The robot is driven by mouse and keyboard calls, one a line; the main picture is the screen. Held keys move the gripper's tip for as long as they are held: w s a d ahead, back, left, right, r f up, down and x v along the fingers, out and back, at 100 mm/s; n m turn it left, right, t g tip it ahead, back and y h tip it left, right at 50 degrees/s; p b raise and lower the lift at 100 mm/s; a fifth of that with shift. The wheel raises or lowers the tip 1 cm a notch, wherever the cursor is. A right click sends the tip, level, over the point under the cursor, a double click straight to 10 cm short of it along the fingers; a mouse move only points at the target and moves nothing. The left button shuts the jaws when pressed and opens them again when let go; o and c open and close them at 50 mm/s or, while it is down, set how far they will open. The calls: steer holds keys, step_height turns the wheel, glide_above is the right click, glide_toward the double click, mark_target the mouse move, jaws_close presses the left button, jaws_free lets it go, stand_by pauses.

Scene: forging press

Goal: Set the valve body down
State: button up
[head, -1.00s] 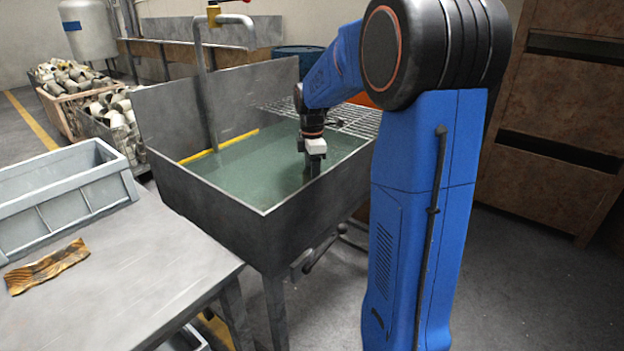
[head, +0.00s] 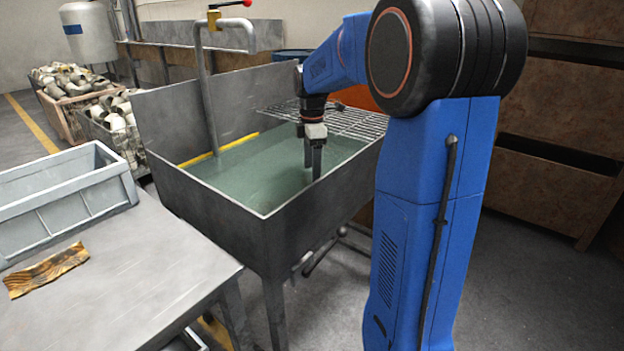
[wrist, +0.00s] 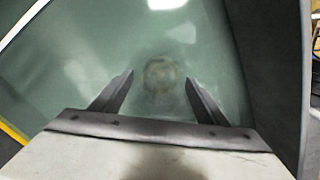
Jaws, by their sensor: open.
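My gripper (head: 313,163) reaches down into the tank (head: 224,214) of murky green liquid in the head view, with its fingertips at or near the liquid's surface. In the wrist view the two fingers (wrist: 160,92) stand apart with nothing visible gripped between them. A blurred brownish round shape (wrist: 161,73) shows through the liquid just beyond and between the fingertips. It may be the valve body, but the liquid hides its outline and depth. It does not show in the head view.
A wire rack (head: 345,122) spans the tank's far right end. A tap (head: 204,75) rises at its back wall. Bins of metal parts (head: 105,122) stand behind.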

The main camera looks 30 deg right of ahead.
step_height(320, 180, up, 7)
steer(key=shift+f, duration=0.15)
stand_by(0.6)
